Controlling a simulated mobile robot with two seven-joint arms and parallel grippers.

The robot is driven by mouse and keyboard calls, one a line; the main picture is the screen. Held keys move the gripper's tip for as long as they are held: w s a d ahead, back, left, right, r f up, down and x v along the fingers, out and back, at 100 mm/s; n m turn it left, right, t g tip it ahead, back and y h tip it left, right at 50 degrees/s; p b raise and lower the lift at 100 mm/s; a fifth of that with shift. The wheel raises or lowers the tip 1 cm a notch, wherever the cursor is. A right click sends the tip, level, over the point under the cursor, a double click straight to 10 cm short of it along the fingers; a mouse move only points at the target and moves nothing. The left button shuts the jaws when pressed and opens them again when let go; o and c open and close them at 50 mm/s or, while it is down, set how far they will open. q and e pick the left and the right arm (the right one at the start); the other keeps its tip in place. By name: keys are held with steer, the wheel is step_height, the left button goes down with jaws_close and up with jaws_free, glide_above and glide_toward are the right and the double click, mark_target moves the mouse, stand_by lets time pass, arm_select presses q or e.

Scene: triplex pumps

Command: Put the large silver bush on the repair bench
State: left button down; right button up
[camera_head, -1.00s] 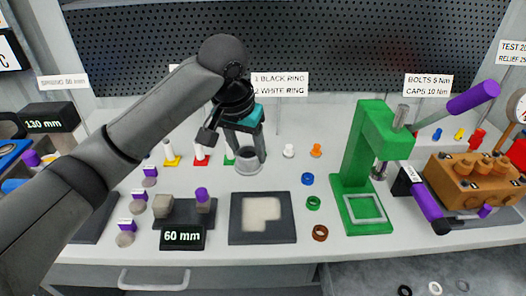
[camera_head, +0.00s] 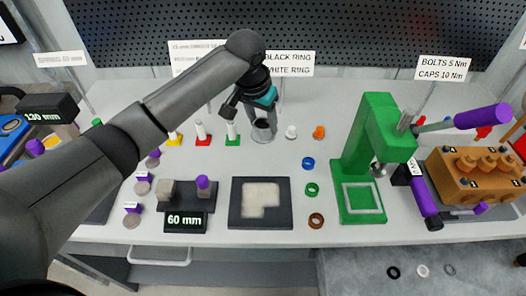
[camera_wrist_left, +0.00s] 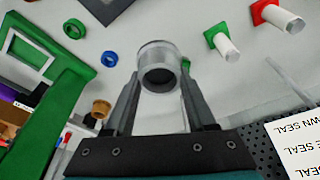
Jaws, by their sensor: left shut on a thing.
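The large silver bush (camera_head: 263,135) is a short hollow metal cylinder. My left gripper (camera_head: 262,122) is shut on it near the back of the bench. In the left wrist view the bush (camera_wrist_left: 158,66) sits between the two fingertips, its open bore facing the camera. The repair bench (camera_head: 228,160) is the light grey worktop below. I cannot tell whether the bush touches it. My right gripper is not in view.
A green press (camera_head: 362,165) and an orange pump block (camera_head: 475,172) stand to the right. A dark mat with a pale patch (camera_head: 238,212) lies in front. Coloured posts (camera_head: 201,132) stand left of the gripper; small plugs (camera_head: 318,132) and rings (camera_head: 312,189) lie right.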

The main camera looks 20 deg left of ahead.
mark_target(257, 129)
arm_select(q)
step_height(257, 129, down, 10)
steer(key=shift+r+b, duration=0.1)
steer(key=shift+b, duration=0.85)
steer(key=shift+f, duration=0.3)
steer(key=shift+c, duration=1.1)
jaws_free()
steer(key=p+v, duration=0.3)
steer(key=v, duration=0.9)
steer(key=shift+r, duration=0.15)
